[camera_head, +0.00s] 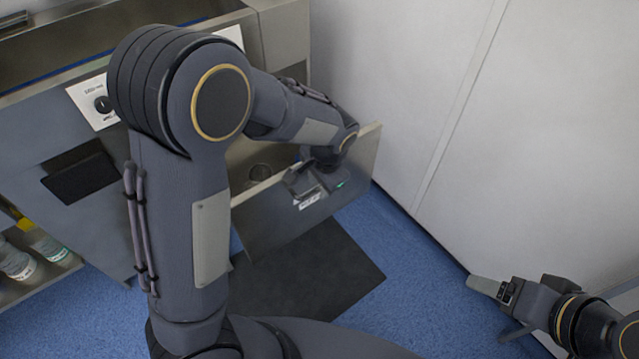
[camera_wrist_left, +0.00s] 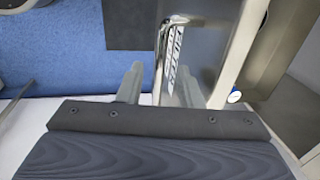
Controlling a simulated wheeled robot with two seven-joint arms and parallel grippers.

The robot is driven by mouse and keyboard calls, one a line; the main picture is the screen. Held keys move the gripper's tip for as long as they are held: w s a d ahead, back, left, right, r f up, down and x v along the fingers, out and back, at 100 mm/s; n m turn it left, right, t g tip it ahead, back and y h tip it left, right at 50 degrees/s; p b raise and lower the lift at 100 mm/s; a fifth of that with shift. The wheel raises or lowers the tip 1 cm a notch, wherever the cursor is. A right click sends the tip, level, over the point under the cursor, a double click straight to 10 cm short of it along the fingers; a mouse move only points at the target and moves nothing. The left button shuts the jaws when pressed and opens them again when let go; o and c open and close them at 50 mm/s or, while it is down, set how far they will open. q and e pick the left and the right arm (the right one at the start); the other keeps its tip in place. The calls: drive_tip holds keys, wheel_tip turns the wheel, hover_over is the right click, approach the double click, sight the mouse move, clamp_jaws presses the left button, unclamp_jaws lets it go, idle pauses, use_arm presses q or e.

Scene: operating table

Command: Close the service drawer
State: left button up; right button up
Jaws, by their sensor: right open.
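The service drawer (camera_head: 300,205) is pulled out of the grey cabinet, and its inside shows behind the front panel. The front panel (camera_wrist_left: 210,45) with its label and handle (camera_wrist_left: 161,60) also shows in the left wrist view. My left gripper (camera_head: 318,187) is at the outer face of the drawer front, by the label. In the left wrist view its two fingers (camera_wrist_left: 158,85) are apart, with the handle between them; I cannot tell whether they touch it. My right gripper (camera_head: 492,308) is open and empty at the lower right, away from the drawer.
The grey cabinet (camera_head: 60,135) stands at the left, with bottles (camera_head: 18,262) on a low shelf. A pale wall (camera_head: 540,130) bounds the right side. A dark mat (camera_head: 310,275) lies on the blue floor (camera_head: 425,285) below the drawer. My left arm hides part of the cabinet.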

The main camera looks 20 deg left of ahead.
use_arm(q)
clamp_jaws()
idle(0.4)
